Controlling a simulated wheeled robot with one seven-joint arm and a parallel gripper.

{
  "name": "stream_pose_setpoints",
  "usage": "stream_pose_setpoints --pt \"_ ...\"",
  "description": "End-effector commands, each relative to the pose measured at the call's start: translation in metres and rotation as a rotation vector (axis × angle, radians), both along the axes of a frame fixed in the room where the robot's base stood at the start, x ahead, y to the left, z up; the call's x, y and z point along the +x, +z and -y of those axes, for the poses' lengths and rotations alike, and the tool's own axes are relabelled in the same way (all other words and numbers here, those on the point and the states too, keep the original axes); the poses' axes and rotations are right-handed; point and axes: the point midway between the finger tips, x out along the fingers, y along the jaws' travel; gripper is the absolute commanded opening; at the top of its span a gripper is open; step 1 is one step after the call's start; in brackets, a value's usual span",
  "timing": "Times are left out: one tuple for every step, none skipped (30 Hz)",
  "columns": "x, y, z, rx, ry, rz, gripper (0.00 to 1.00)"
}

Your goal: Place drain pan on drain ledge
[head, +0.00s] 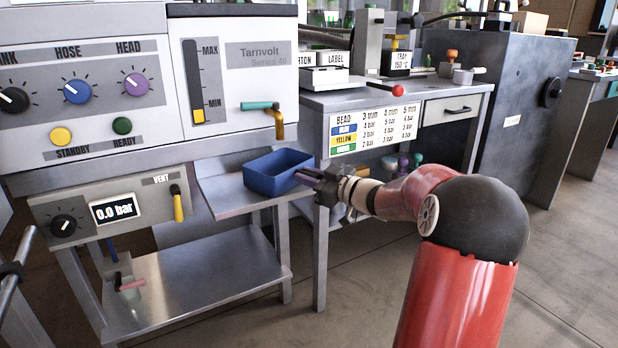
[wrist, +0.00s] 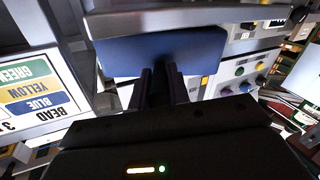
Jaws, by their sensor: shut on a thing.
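The drain pan is a blue open-topped box (head: 278,172). It is upright at the drain ledge (head: 222,195), a grey metal shelf under the machine's drain tap (head: 277,115). My gripper (head: 308,178) is shut on the pan's right side in the head view. In the wrist view, the dark fingers of my gripper (wrist: 160,82) reach the blue pan (wrist: 190,52), with the grey ledge edge (wrist: 170,20) close beside it. I cannot tell whether the pan's underside touches the ledge. The inside of the pan looks empty.
The machine panel with knobs (head: 77,90) rises behind the ledge. A lower metal shelf (head: 195,285) is bare in its middle. A workbench (head: 400,95) with a bead chart (head: 375,128) stands close to the right of the ledge. Floor is open at the right.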

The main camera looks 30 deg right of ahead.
Motion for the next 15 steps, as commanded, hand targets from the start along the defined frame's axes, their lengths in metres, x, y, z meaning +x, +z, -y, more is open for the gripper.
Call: stream_pose_setpoints --pt "0.0 0.0011 -0.0001 0.0 0.0 0.002 0.0" --pt "0.0 0.001 -0.0001 -0.001 0.0 0.001 0.0" --pt "0.0 0.0004 -0.0001 -0.001 0.0 0.001 0.0" --pt "0.0 -0.0005 -0.0001 0.0 0.0 0.001 0.0" --pt "-0.0001 -0.0016 0.0001 0.0 0.0 0.001 0.0" --pt "-0.0001 -0.003 0.0002 0.0 0.0 0.001 0.0" --pt "-0.0001 -0.004 0.0001 0.0 0.0 0.001 0.0" --pt "-0.0003 -0.0039 0.0005 0.0 -0.001 -0.001 0.22" --pt "-0.0004 -0.0038 0.0006 0.0 -0.001 -0.001 0.27" --pt "-0.0004 -0.0037 0.0005 0.0 -0.001 0.0 0.31" --pt "-0.0003 -0.0037 0.0005 0.0 -0.001 0.0 0.35" --pt "-0.0003 -0.0037 0.0005 0.0 -0.001 0.0 0.4" --pt "-0.0003 -0.0037 0.0005 0.0 -0.001 0.0 0.4" --pt "-0.0003 -0.0036 0.0005 0.0 -0.001 0.0 0.4" --pt "-0.0004 -0.0036 0.0004 0.0 0.0 0.0 0.4"
